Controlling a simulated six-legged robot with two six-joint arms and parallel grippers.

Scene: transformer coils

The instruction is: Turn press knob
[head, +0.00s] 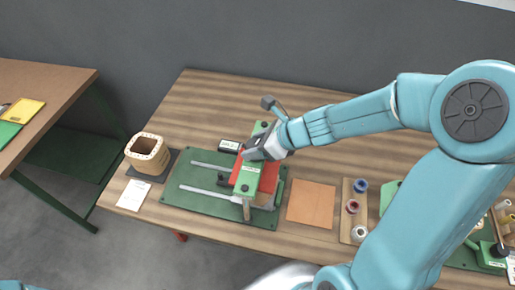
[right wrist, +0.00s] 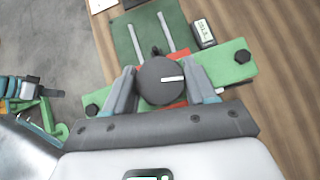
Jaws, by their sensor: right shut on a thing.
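The press has a green base plate (head: 185,207) with two pale rails and a green top bar (head: 250,180) over a red-orange part (head: 268,178). In the right wrist view, the round dark press knob (right wrist: 158,82) with a white mark sits on the green bar (right wrist: 228,66), between two dark bolts. My right gripper (head: 262,150) is over the bar, and its fingers are shut on opposite sides of the knob. In the head view, the gripper hides most of the knob. My left gripper is not in view.
A tan coil form (head: 148,154) stands left of the press, with a white card (head: 133,195) near it. An orange sheet (head: 311,203) and a tray (head: 347,228) with spools lie to the right. A small black box (head: 229,146) is close behind the press.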

